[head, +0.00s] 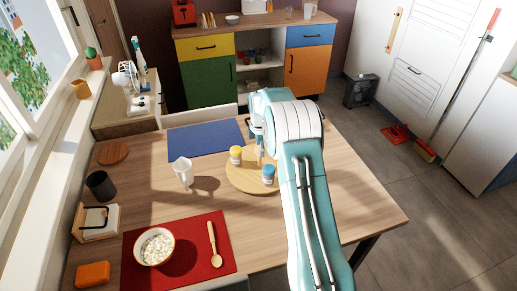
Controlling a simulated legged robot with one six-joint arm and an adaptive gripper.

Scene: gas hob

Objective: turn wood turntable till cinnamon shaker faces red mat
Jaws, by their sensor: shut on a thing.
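The round wood turntable (240,180) lies on the table, near the middle and partly covered by my arm. A shaker with a yellow cap (236,156) stands on its far left part. A shaker with a blue cap (269,175) stands on its near right part. I cannot read which one is cinnamon. The red mat (205,262) lies nearer and to the left. My gripper (259,153) reaches down over the turntable and is shut on it; the exact contact is mostly hidden.
A bowl of white food (155,246) and a wooden spoon (213,243) lie on the red mat. A white jug (183,172) stands just left of the turntable. A blue mat (205,137) lies behind it. The table's right part is clear.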

